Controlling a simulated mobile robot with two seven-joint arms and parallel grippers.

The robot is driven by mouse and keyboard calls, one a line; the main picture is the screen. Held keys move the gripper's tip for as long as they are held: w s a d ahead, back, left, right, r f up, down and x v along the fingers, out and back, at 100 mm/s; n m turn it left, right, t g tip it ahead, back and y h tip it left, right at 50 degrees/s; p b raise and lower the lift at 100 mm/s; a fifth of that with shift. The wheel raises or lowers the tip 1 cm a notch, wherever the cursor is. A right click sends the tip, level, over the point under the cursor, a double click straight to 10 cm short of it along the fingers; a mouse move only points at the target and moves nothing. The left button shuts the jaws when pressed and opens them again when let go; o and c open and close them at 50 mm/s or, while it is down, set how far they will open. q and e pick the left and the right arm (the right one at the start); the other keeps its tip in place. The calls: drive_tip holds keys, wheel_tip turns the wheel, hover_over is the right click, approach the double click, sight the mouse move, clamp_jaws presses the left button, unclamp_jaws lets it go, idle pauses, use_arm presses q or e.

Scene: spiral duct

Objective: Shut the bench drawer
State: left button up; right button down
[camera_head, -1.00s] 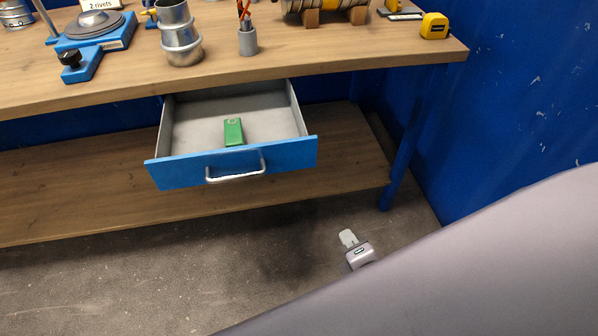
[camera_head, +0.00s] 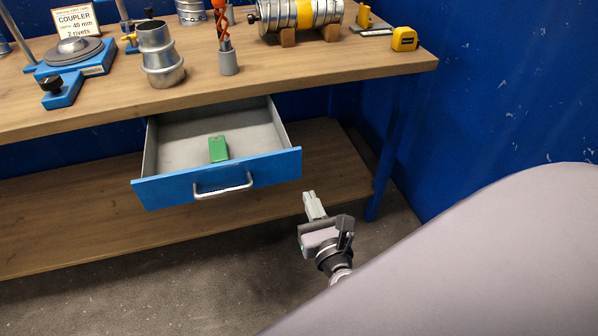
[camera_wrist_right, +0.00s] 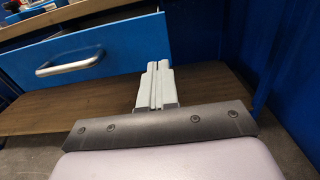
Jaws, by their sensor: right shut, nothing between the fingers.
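The bench drawer (camera_head: 268,166) has a blue front with a silver bar handle (camera_head: 223,190) and stands pulled out below the workbench top. A green box (camera_head: 218,149) lies inside it. My right gripper (camera_head: 310,196) is shut and empty, to the right of the drawer front and a little lower, apart from the handle in the head view. In the right wrist view the shut fingers (camera_wrist_right: 157,68) point toward the right end of the blue drawer front (camera_wrist_right: 120,48). Whether they touch it cannot be told. The handle shows at left there (camera_wrist_right: 68,67). My left gripper is not in view.
The wooden bench top (camera_head: 290,65) carries a metal coupler (camera_head: 160,55), a blue tool (camera_head: 65,75), a duct piece (camera_head: 300,14) and a yellow tape measure (camera_head: 404,39). A lower shelf (camera_head: 80,225) runs under the drawer. A blue leg (camera_head: 383,175) stands right of my gripper.

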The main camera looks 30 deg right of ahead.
sight(295, 165)
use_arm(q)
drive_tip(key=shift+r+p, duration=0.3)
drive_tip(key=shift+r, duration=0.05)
use_arm(e)
drive_tip(key=x, duration=0.8)
drive_tip(key=shift+w+d+f, duration=0.1)
drive_tip(key=shift+w, duration=0.25)
